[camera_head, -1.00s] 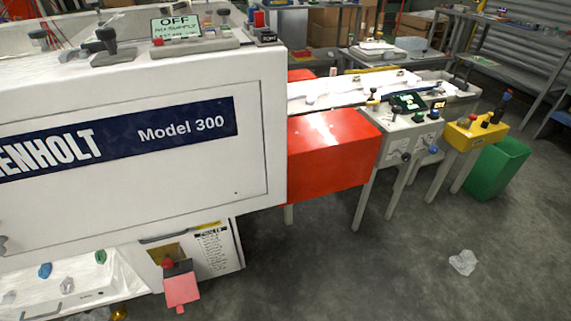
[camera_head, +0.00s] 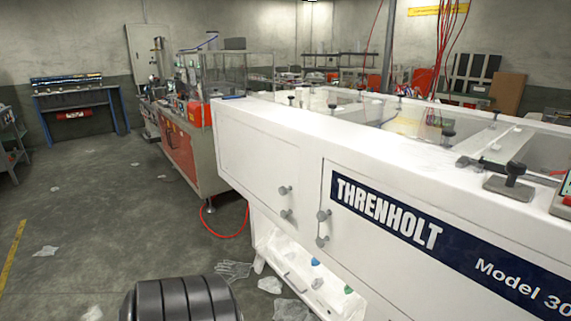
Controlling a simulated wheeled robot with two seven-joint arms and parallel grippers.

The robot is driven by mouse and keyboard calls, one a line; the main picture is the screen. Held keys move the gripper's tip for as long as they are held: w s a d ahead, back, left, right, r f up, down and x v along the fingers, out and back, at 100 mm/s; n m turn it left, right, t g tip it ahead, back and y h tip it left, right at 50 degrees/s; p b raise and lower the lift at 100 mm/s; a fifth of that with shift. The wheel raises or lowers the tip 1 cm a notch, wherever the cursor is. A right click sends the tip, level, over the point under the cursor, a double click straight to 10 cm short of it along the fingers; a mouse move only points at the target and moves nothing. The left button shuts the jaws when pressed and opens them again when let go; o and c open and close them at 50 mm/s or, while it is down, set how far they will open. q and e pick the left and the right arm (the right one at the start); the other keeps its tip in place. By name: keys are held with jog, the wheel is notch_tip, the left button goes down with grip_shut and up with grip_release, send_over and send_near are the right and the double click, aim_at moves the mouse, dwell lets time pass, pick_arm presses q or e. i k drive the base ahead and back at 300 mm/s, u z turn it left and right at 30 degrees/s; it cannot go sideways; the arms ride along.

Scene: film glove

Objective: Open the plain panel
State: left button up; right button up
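The plain panel (camera_head: 257,168) is a white, unlabelled panel on the left part of the white machine's front. It looks closed, flush with the front. Two grey knobs, one upper (camera_head: 285,190) and one lower (camera_head: 287,213), sit near its right edge. To its right is a second panel (camera_head: 370,257) with a dark blue label reading "THRENHOLT Model 30", cut off by the frame edge. This one has its own two grey knobs (camera_head: 323,215) at its left edge. Neither of my grippers is in view.
A red-fronted cabinet (camera_head: 180,150) stands behind the machine's left end, with a red hose (camera_head: 235,234) on the floor. The grey floor at left is mostly open.

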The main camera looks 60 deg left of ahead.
aim_at(263, 163)
jog(key=u, duration=1.8)
jog(key=i, duration=1.15)
jog(key=z, duration=0.15)
